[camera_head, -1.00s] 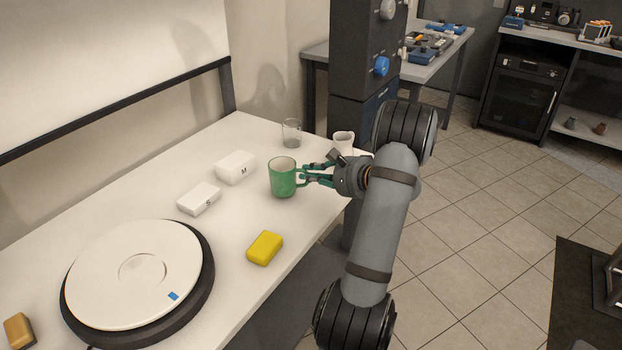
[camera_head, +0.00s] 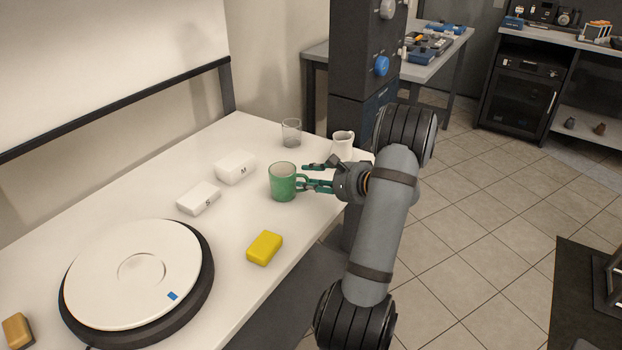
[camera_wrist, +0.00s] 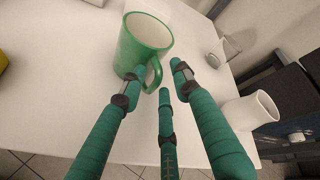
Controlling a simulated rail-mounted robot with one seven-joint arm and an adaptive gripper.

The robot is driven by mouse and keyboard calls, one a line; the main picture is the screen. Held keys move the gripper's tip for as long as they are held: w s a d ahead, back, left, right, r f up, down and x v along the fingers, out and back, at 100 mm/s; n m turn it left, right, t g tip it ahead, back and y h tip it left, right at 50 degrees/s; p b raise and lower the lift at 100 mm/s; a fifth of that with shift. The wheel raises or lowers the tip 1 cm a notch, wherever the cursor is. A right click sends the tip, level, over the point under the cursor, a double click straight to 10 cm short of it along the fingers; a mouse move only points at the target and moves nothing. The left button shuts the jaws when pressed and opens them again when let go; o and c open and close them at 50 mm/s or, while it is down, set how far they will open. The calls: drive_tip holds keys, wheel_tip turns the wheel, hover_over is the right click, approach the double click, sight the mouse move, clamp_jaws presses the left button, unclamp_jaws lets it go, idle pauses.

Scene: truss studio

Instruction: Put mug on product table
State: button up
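The green mug (camera_head: 283,183) stands upright on the white table, its handle facing my gripper. My gripper (camera_head: 312,178) has green fingers, spread apart at the handle side of the mug. In the wrist view the mug (camera_wrist: 143,45) is at the top, with its handle (camera_wrist: 154,76) between the fingertips of my open gripper (camera_wrist: 164,80). The left finger overlaps the mug's wall in the picture; I cannot tell if it touches. A round white disc on a black base (camera_head: 135,265), perhaps the product table, lies at the table's left front, empty.
A clear glass (camera_head: 291,133) and a white pitcher (camera_head: 343,144) stand behind my gripper. White boxes marked M (camera_head: 235,168) and S (camera_head: 199,198) lie left of the mug. A yellow block (camera_head: 265,247) lies near the front edge, a tan block (camera_head: 17,330) at lower left.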

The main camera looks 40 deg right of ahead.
drive_tip(key=shift+r, duration=0.1)
drive_tip(key=shift+s+r, duration=0.1)
drive_tip(key=shift+s, duration=0.1)
drive_tip(key=v, duration=1.1)
drive_tip(key=shift+s, duration=0.25)
